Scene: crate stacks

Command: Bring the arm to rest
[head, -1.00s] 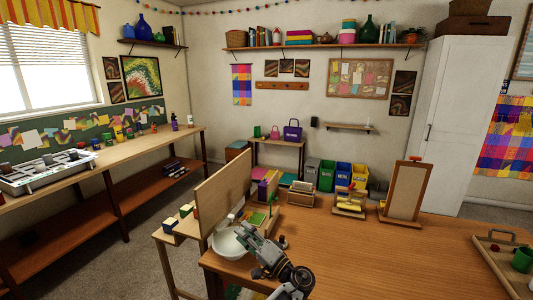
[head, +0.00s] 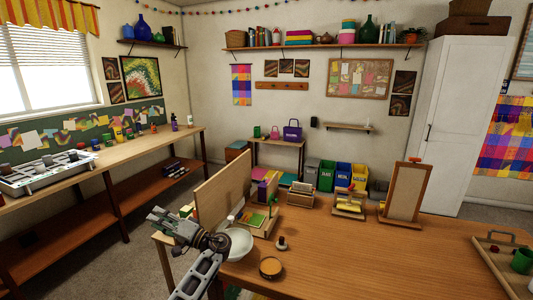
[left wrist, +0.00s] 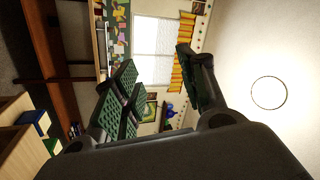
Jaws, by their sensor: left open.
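My left gripper (head: 172,224) is in the lower left of the head view, raised beside the left end of the wooden table (head: 350,255). It points left, away from the table top, in front of the upright wooden panel. In the left wrist view its fingers (left wrist: 155,85) are spread apart with nothing between them. Beyond them show the window and the wall. My right gripper is not in either view.
A white bowl (head: 238,243) stands close to my left wrist. A round wooden dish (head: 271,267) and a small knobbed item (head: 282,243) lie nearby. An upright wooden panel (head: 222,192) stands behind. The table's middle front is clear.

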